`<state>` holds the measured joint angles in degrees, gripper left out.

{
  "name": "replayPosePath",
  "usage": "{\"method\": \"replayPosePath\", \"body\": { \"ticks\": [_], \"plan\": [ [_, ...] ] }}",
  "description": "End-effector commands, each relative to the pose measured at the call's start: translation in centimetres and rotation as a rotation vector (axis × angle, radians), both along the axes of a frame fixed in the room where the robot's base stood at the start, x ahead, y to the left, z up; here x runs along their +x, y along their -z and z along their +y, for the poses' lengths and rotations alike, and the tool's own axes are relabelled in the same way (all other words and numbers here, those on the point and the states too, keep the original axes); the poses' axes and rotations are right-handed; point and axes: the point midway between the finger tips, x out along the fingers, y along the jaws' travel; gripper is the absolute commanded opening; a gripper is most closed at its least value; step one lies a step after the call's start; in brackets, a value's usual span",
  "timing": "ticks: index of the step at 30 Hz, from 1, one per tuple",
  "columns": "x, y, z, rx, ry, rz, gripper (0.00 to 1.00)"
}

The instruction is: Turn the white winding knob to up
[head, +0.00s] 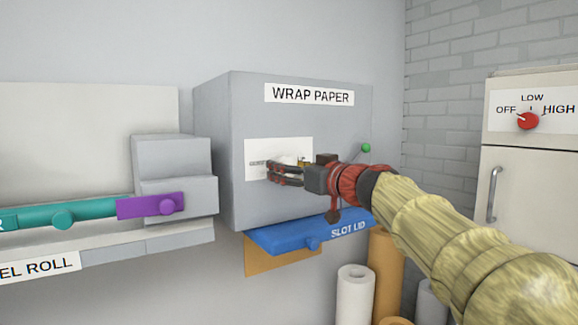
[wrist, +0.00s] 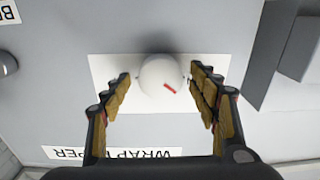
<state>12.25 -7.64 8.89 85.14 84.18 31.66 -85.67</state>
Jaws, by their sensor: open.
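The white winding knob (wrist: 152,72) is round, with a red pointer mark on its face. In the wrist view, which shows the box label upside down, the mark points to the lower right. The knob sits on a white plate (wrist: 105,70) on the grey wrap paper box (head: 345,185). My gripper (wrist: 160,75) is open, with one finger on each side of the knob; small gaps seem to show, though contact is hard to judge. In the head view my gripper (head: 270,171) is in front of the plate and hides most of the knob and the plate's lettering.
A blue slot lid (head: 285,238) juts out below the box, and a small green ball (head: 366,147) shows at its right. A teal bar (head: 95,213) with a purple end (head: 140,206) is at left. Paper rolls (head: 354,290) stand below; a cabinet with a red knob (head: 528,121) is at right.

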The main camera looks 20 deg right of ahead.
Motion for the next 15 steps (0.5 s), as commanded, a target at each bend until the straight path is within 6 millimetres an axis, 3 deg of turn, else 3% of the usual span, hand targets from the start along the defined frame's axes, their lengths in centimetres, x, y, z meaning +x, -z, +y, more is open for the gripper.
{"method": "replayPosePath", "body": {
  "ticks": [10,15],
  "plan": [
    [0.41,0.05,0.17,0.0,0.0,0.0,0.59],
    [0.39,0.05,0.16,0.0,0.0,0.0,0.5]
  ]
}}
